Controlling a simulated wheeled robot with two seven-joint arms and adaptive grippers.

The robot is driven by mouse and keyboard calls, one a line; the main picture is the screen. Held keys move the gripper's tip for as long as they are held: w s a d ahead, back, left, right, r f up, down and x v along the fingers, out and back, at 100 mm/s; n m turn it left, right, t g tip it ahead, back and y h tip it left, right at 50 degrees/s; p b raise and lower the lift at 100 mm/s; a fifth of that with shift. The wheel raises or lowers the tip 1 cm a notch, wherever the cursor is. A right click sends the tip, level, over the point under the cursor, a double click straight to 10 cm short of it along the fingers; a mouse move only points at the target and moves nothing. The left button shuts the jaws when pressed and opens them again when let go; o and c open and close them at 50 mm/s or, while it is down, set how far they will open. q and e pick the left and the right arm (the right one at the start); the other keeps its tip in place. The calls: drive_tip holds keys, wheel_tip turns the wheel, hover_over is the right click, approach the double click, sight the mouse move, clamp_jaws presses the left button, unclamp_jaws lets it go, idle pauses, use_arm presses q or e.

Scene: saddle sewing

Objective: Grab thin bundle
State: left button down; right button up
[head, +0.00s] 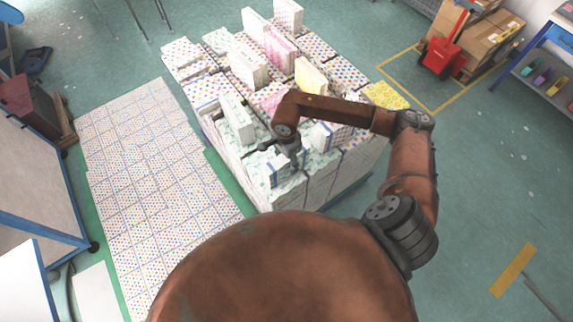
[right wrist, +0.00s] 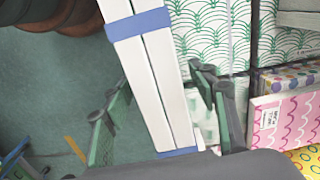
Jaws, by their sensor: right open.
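A thin white bundle with blue bands (right wrist: 150,85) stands on edge in the right wrist view, at the border of the stack with the floor beyond it. My right gripper (right wrist: 165,108) is open, with one finger on each side of the bundle. A finger lies over the floor side and the other over the green-patterned side. Whether the fingers touch the bundle is not clear. In the head view my right gripper (head: 280,152) is over the near part of the stack and partly hides what lies under it. My left gripper is not in view.
The large stack (head: 340,170) carries several upright bundles, including a green-patterned one (head: 237,118) and a yellow one (head: 310,76). In the wrist view a pink box (right wrist: 285,122) lies to the right. A dotted layer of packs (head: 150,190) covers the left floor. A red pallet jack (head: 440,55) stands back right.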

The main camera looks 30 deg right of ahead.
drive_tip(key=shift+w+d+f, duration=0.1)
drive_tip(key=shift+f, duration=1.7)
drive_tip(key=shift+c, duration=0.7)
clamp_jaws()
drive_tip(key=shift+r, duration=0.1)
